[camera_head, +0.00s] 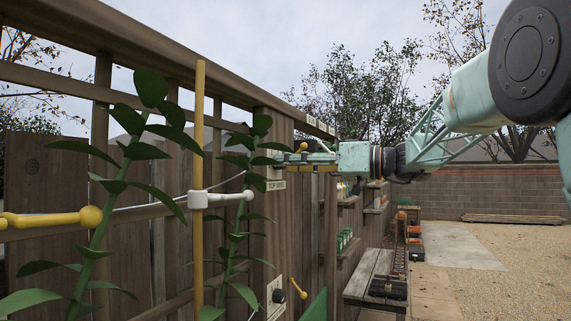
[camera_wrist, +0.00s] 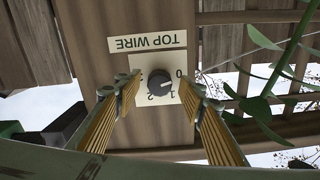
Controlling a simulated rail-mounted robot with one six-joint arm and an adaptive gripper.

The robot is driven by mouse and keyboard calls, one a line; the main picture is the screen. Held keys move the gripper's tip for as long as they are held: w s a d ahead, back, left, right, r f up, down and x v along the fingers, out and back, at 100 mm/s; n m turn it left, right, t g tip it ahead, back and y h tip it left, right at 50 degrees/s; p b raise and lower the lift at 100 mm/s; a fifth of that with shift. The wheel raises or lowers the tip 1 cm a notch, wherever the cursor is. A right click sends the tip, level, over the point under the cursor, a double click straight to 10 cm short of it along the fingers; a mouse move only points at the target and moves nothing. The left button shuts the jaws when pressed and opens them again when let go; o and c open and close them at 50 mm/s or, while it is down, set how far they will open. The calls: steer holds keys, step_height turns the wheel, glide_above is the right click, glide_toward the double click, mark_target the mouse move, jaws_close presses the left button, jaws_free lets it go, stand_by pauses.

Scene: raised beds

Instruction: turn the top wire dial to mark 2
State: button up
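The top wire dial (camera_wrist: 160,82) is a dark round knob on a pale plate (camera_wrist: 143,63), upside down in the wrist view under the TOP WIRE label (camera_wrist: 147,41). Marks 0, 1 and 2 show around it; mark 3 is partly behind a finger. A light pointer line on the knob appears to face near mark 1. My gripper (camera_wrist: 163,90) is open, its yellow ribbed fingers on either side of the knob with gaps. In the head view my gripper (camera_head: 292,160) reaches the post just above the TOP WIRE label (camera_head: 276,186); the dial is hidden there.
A second dark knob (camera_head: 279,296) with a yellow lever (camera_head: 298,288) sits lower on the fence. Leafy plants (camera_head: 240,190) and a yellow cane (camera_head: 198,150) with a white clip (camera_head: 205,199) stand left of my gripper. A wooden bench (camera_head: 370,275) stands beyond, beside open gravel (camera_head: 500,255).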

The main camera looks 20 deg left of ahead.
steer(key=shift+a, duration=0.6)
steer(key=shift+c, duration=0.7)
steer(key=c, duration=0.7)
